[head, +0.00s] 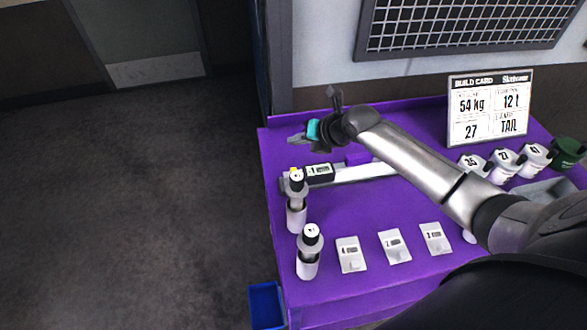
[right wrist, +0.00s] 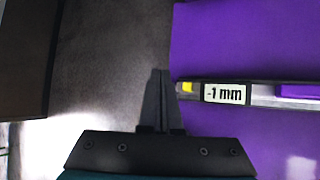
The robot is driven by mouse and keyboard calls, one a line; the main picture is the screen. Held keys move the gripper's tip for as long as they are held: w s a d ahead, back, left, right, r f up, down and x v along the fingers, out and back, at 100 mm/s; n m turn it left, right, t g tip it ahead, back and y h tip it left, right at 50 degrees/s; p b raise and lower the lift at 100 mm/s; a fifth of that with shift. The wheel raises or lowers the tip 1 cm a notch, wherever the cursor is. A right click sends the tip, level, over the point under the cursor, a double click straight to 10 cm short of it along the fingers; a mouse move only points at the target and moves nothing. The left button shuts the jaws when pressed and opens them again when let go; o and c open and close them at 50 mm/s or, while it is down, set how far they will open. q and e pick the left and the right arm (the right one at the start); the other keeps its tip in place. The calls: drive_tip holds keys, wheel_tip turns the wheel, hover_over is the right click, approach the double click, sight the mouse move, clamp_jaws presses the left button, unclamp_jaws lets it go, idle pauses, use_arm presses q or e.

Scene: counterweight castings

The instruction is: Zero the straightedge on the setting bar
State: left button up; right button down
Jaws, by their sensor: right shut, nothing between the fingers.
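The straightedge (head: 366,173) is a long pale bar lying along the back of the purple bench. Its display (head: 320,171) reads -1 mm in the right wrist view (right wrist: 226,93), with a yellow button (right wrist: 186,87) at the left end. A purple block (right wrist: 297,91) sits on the bar right of the display. I cannot make out a separate setting bar. My right gripper (head: 294,138) is shut and empty above and behind the straightedge's left end. In the wrist view its fingertips (right wrist: 160,73) are left of the yellow button, over the floor. My left gripper is not in view.
Two black-capped bottles (head: 297,215) (head: 309,262) stand at the bench's left edge. Small white numbered plates (head: 351,262) lie at the front. Labelled cups (head: 505,167) and a build card (head: 488,112) are at the right. A blue bin (head: 265,304) is below; the bench's middle is clear.

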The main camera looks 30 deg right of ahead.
drive_tip(key=shift+f+b, duration=3.5)
drive_tip(key=shift+f, duration=0.8)
drive_tip(key=shift+f, duration=0.15)
drive_tip(key=shift+f+b, duration=0.3)
drive_tip(key=shift+b, duration=0.15)
drive_tip(key=shift+f+b, duration=0.4)
drive_tip(key=shift+f, duration=0.05)
drive_tip(key=shift+r, duration=0.15)
drive_tip(key=shift+r+p, duration=0.7)
drive_tip(key=shift+r, duration=0.05)
